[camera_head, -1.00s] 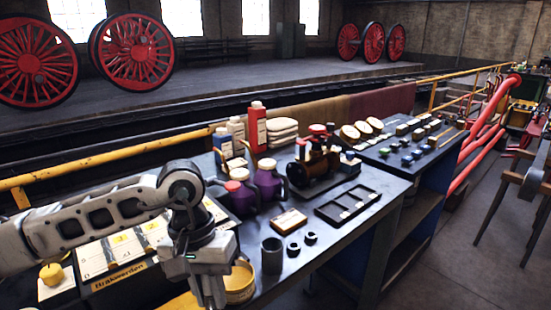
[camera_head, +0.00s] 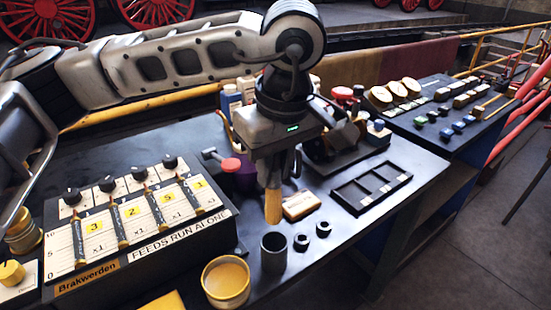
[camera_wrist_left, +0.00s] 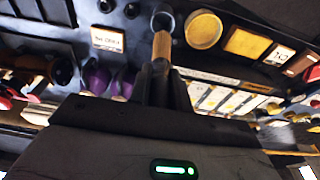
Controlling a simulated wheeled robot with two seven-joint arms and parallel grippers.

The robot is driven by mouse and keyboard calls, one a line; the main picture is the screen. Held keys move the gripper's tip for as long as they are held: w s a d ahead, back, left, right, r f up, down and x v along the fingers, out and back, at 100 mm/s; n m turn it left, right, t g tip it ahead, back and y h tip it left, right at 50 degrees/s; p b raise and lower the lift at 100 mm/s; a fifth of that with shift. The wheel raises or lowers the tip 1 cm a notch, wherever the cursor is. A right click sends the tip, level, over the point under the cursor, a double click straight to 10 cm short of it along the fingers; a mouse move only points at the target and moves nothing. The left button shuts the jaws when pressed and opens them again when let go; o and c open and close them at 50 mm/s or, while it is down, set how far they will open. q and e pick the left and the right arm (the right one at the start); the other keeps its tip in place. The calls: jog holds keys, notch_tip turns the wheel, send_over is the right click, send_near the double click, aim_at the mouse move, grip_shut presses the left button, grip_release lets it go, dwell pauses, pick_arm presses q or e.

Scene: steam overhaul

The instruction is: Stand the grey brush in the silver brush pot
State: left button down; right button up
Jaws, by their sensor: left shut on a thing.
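My left gripper (camera_head: 275,183) is shut on the brush (camera_head: 273,207), which also shows in the left wrist view (camera_wrist_left: 162,46). The brush hangs roughly upright, with its tan lower part showing below the fingers; no grey part shows clearly, and its upper part is hidden by the gripper. The brush pot (camera_head: 273,254) is an open, dark metallic-grey cylinder upright on the bench. In the head view the brush's lower end is just above and behind the pot's rim. In the left wrist view the pot's ring (camera_wrist_left: 163,17) is just beyond that end. My right gripper is not in view.
Two small dark rings (camera_head: 312,236) stand right of the pot. A yellow-topped tin (camera_head: 226,281) is at its front left. A labelled block (camera_head: 301,205) and a black compartment tray (camera_head: 372,187) lie behind right. The Brakwerden panel (camera_head: 140,245) fills the left.

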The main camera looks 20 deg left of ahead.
aim_at(275, 212)
pick_arm(q)
jog(key=shift+f+b, duration=0.8)
jog(key=shift+f, duration=0.75)
jog(key=shift+f+b, duration=0.35)
jog(key=shift+f, duration=0.35)
notch_tip(275, 212, down, 3)
jog(key=b, duration=0.3)
jog(key=shift+f, duration=0.2)
jog(key=shift+f+b, duration=0.85)
jog(key=shift+b, duration=0.25)
jog(key=shift+f+b, duration=0.35)
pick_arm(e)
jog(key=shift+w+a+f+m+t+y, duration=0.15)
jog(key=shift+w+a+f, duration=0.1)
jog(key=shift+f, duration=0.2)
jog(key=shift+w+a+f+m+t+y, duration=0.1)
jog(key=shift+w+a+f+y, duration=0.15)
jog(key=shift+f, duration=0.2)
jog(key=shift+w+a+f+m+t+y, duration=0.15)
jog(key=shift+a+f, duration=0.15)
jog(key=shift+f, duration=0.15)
pick_arm(q)
jog(key=c, duration=1.2)
grip_release()
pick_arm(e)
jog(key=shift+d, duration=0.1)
pick_arm(q)
jog(key=shift+r, duration=0.1)
